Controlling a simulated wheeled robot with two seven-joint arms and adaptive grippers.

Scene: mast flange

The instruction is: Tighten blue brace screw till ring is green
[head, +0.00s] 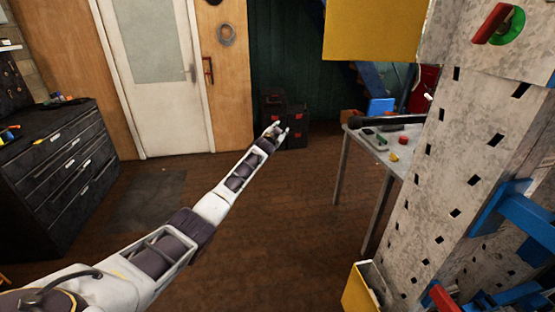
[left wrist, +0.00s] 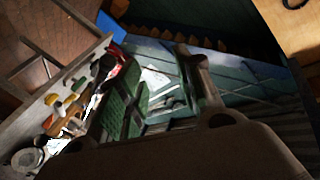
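A perforated metal mast (head: 455,165) stands at the right in the head view. A blue brace (head: 530,220) is fixed to its side at the right edge. A red part (head: 441,297) sits low by other blue parts (head: 520,292); I cannot tell whether it is a screw handle. At the top right, a red handle (head: 493,23) sits on a green ring (head: 511,27). No ring shows on the blue brace. My left gripper (head: 277,130) is stretched out mid-room, well left of the mast, open and empty. Its parted fingers also show in the left wrist view (left wrist: 155,88). My right gripper is not in view.
A grey table (head: 345,150) with small tools stands behind the mast. A yellow bin (head: 358,292) is at the mast's foot, and a yellow panel (head: 375,30) hangs above. A black drawer cabinet (head: 60,165) stands left. The middle floor is clear.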

